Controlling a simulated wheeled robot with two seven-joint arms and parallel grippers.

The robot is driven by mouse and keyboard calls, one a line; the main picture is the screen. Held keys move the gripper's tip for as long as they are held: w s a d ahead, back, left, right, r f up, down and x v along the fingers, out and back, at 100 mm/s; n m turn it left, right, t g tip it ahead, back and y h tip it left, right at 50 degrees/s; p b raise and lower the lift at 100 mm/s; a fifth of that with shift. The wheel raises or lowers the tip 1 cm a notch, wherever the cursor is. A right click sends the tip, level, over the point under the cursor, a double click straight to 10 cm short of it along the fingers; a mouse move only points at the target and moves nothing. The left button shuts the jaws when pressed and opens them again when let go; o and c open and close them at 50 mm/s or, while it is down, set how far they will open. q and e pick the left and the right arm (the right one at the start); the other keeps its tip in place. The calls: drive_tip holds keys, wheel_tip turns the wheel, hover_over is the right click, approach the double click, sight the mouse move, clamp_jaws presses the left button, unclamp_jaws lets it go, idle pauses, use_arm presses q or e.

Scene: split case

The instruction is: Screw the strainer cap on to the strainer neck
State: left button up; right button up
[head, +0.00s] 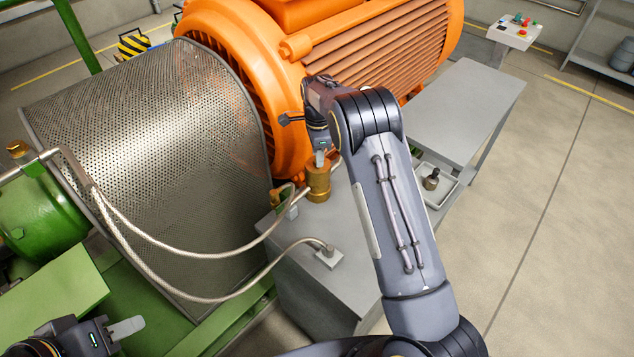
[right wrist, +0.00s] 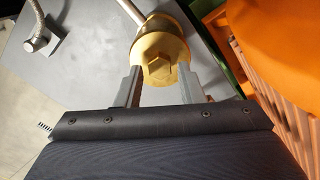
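My right gripper (head: 320,157) is above the strainer, pointing down.
Braided hoses (head: 215,252) arc across the perforated guard (head: 150,120); one ends at a small block (head: 329,259) on the bench. A tray (head: 449,188) with a dark fitting (head: 432,179) lies right of my right arm. A grey table (head: 465,105) stands behind.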

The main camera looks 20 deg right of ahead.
drive_tip(key=shift+r, duration=3)
drive_tip(key=shift+s, duration=0.1)
drive_tip(key=s+d+r+n+t+y+b, duration=0.15)
drive_tip(key=s+r+n, duration=0.35)
drive_tip(key=s, duration=0.5)
drive_tip(key=s+d+r+n+t+y+b, duration=0.1)
drive_tip(key=s+r+n+t+y, duration=0.15)
drive_tip(key=s+r, duration=0.6)
drive_tip(key=s+a+f+n, duration=0.2)
drive_tip(key=s+n, duration=0.1)
drive_tip(key=s, duration=0.4)
drive_tip(key=s+a+f+n+t+b, duration=0.1)
drive_tip(key=s+a+f+n, duration=0.1)
drive_tip(key=s+n, duration=0.2)
drive_tip(key=s+a+f+n, duration=0.2)
drive_tip(key=s+n, duration=0.1)
drive_tip(key=s, duration=0.7)
drive_tip(key=shift+s+a+f+t+b, duration=0.15)
drive_tip(key=shift+a+f+t+b, duration=0.15)
drive_tip(key=shift+t+b, duration=0.1)
